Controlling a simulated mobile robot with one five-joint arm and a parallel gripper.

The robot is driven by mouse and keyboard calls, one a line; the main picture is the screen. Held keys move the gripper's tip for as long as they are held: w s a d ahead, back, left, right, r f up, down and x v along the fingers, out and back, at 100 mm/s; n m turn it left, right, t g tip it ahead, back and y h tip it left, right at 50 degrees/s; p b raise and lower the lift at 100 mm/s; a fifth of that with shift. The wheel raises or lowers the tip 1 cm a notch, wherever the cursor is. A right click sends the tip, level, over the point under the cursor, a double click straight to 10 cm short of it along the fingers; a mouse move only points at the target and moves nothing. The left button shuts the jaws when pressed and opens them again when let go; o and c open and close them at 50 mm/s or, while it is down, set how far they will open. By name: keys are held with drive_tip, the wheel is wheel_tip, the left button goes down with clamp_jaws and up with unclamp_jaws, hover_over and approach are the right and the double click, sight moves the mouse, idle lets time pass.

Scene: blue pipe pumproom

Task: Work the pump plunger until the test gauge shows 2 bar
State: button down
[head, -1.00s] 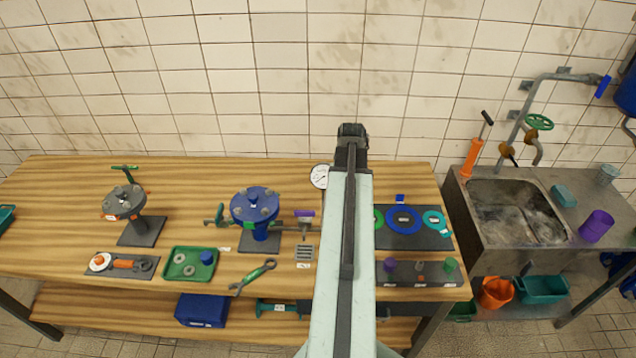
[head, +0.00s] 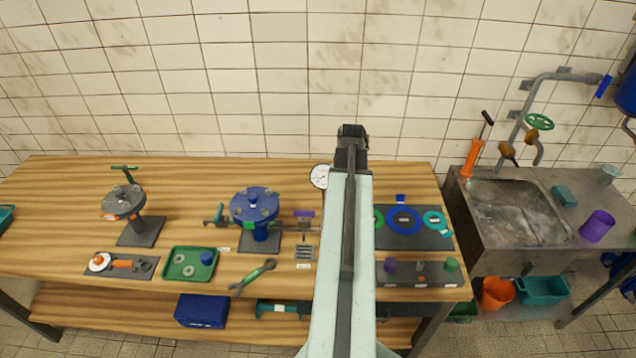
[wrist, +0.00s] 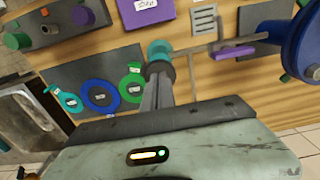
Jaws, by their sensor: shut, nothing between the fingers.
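In the wrist view a teal upright cylinder (wrist: 159,48) with a dark round knob (wrist: 158,70) stands at the end of a grey pipe; it looks like the pump and its plunger. My gripper (wrist: 157,82) is shut and empty, its fingertips at the knob; I cannot tell whether they touch it. My own arm hides the pump in the head view. The white test gauge (head: 320,176) shows just left of my arm, partly covered; its needle is too small to read. The blue valve body (head: 255,208) stands left of it, on the same pipe line.
A purple lever (wrist: 234,53) sits on the pipe close to the pump. A dark mat (wrist: 62,82) with blue and green rings lies on the other side. A green tray (head: 191,264) and a wrench (head: 253,277) lie at the bench front. The sink (head: 515,210) is at right.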

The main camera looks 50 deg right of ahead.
drive_tip(key=shift+f+b, duration=1.15)
idle(2.7)
drive_tip(key=shift+r, duration=0.15)
idle(0.6)
wheel_tip(320, 180, up, 8)
drive_tip(key=p, duration=0.8)
wheel_tip(320, 180, up, 4)
drive_tip(key=p, duration=0.5)
wheel_tip(320, 180, down, 7)
drive_tip(key=b, duration=0.7)
drive_tip(key=shift+b, duration=0.4)
